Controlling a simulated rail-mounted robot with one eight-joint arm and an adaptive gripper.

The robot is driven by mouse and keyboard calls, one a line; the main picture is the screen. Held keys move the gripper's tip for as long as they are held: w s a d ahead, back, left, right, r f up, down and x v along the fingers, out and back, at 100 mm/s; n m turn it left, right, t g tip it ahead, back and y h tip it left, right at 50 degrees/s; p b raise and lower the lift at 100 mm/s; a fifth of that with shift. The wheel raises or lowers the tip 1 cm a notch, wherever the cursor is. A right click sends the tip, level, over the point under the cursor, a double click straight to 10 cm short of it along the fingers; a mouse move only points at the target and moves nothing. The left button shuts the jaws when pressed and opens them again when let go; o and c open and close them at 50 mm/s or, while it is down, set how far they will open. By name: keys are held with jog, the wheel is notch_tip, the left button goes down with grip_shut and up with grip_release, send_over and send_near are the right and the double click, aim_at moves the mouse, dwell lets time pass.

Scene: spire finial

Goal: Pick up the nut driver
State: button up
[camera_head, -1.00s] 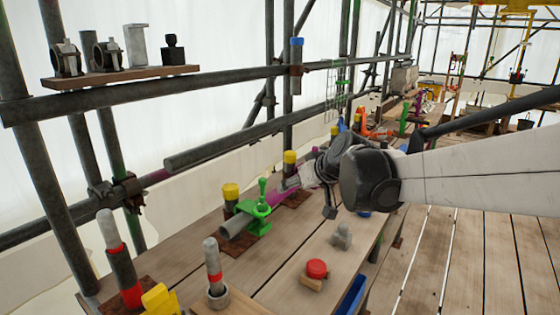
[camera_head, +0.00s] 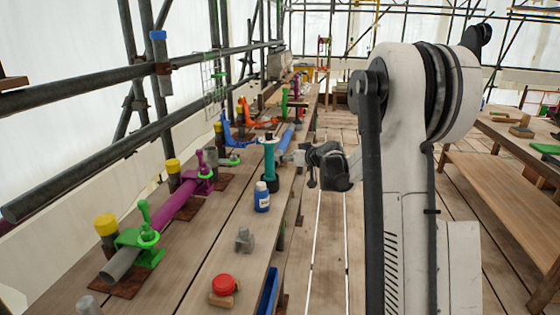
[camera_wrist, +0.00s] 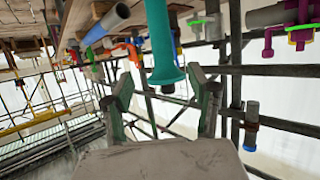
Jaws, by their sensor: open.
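A teal upright tool (camera_head: 269,163), which looks like the nut driver, stands on the plank bench behind a blue bottle. In the wrist view its teal handle (camera_wrist: 160,45) hangs from the top edge, as that view is upside down, and lies in line with the gap between my fingers. My gripper (camera_head: 308,165) is open and empty to the right of the tool, with a gap between them. Both fingers (camera_wrist: 161,82) show spread apart in the wrist view. The tool's lower end is partly hidden by the bottle.
The blue bottle (camera_head: 262,197) stands close in front of the tool. A grey fitting (camera_head: 244,240) and a red knob (camera_head: 223,285) lie nearer. Green (camera_head: 140,238) and purple (camera_head: 200,178) clamps hold a pipe at left. Scaffold poles run along the left.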

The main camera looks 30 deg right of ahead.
aim_at(272, 156)
jog(key=x, duration=0.8)
jog(key=shift+w+f, duration=0.15)
jog(key=shift+w, duration=0.05)
jog(key=shift+a+f+x, duration=0.1)
jog(key=shift+x, duration=1.25)
jog(key=shift+a+f+x, duration=0.1)
jog(key=shift+a+x, duration=0.05)
jog(key=shift+x, duration=1.15)
jog(key=shift+s, duration=0.15)
grip_shut()
